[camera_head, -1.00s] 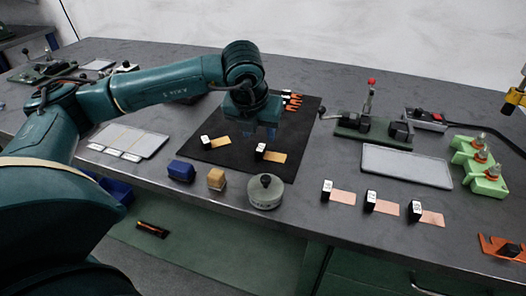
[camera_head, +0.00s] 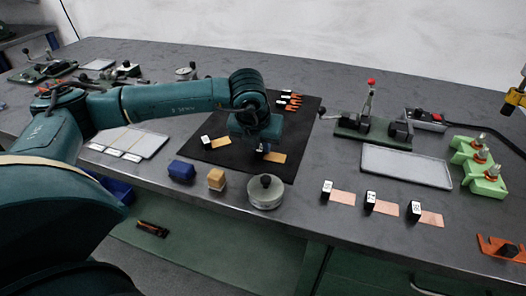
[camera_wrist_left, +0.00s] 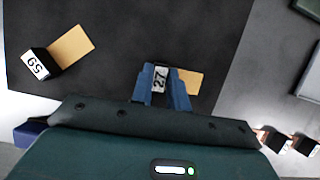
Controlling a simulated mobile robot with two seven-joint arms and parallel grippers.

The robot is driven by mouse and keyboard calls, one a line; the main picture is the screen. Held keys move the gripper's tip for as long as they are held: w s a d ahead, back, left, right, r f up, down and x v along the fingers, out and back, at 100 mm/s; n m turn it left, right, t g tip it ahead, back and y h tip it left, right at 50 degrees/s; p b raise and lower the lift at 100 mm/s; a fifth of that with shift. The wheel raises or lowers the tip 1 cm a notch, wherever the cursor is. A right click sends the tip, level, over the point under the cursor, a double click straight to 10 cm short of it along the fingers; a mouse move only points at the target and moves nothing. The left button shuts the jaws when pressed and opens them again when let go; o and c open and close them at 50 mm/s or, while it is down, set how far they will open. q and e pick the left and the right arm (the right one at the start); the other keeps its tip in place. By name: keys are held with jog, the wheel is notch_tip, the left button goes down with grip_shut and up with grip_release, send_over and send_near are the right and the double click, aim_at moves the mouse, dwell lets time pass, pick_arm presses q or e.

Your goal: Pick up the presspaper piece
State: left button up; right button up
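Two tan presspaper pieces with black numbered tag blocks lie on the black mat (camera_head: 240,163). One, tagged 59 in the left wrist view, is the left piece (camera_head: 221,141), also seen there (camera_wrist_left: 72,46). The other, tagged 27, is the right piece (camera_head: 276,157), seen in the left wrist view (camera_wrist_left: 191,82). My left gripper (camera_head: 262,150) is down at the tag block of the right piece. In the left wrist view its blue fingers (camera_wrist_left: 161,72) stand on either side of the tag 27 (camera_wrist_left: 159,79). Whether they grip it I cannot tell.
A blue block (camera_head: 181,171), a wooden block (camera_head: 216,179) and a round grey weight (camera_head: 265,192) stand along the front edge. Copper pieces with tags (camera_head: 342,197) lie to the right, before a grey tray (camera_head: 405,166). Orange-tipped items (camera_head: 292,100) lie at the mat's back.

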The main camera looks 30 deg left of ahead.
pick_arm(q)
grip_shut()
